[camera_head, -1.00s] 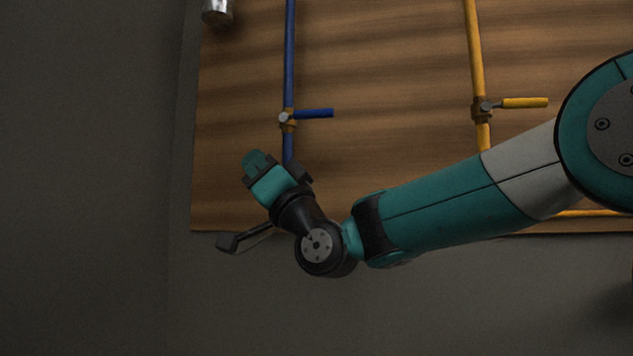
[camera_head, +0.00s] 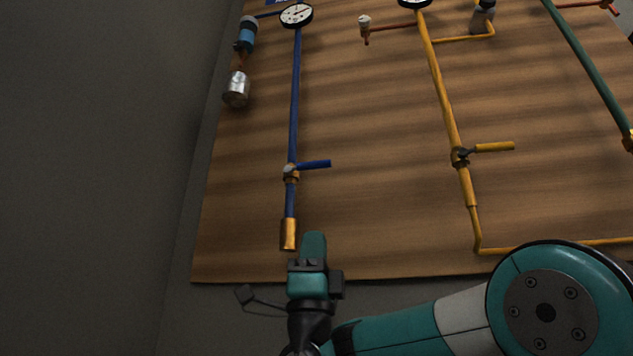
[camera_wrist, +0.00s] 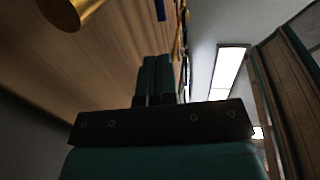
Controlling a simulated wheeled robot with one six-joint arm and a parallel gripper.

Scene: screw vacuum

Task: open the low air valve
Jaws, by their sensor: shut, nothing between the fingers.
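A blue-handled valve (camera_head: 291,171) sits low on the blue pipe (camera_head: 295,100) at the left of the wooden board. Its handle (camera_head: 315,164) points right, across the pipe. My gripper (camera_head: 313,238) is shut and empty, pointing up, below the valve and just right of the pipe's brass end (camera_head: 288,235). It is apart from the handle. In the wrist view the two teal fingers (camera_wrist: 156,75) lie together, with the brass end (camera_wrist: 68,10) at the upper left. A small blue part shows at the top there; I cannot tell if it is the handle.
The wooden board (camera_head: 370,220) carries a yellow pipe (camera_head: 437,80) with a yellow-handled valve (camera_head: 461,155), and a green pipe (camera_head: 585,65) at the right. A gauge (camera_head: 296,15) tops the blue pipe. A silver-ended fitting (camera_head: 237,88) hangs left.

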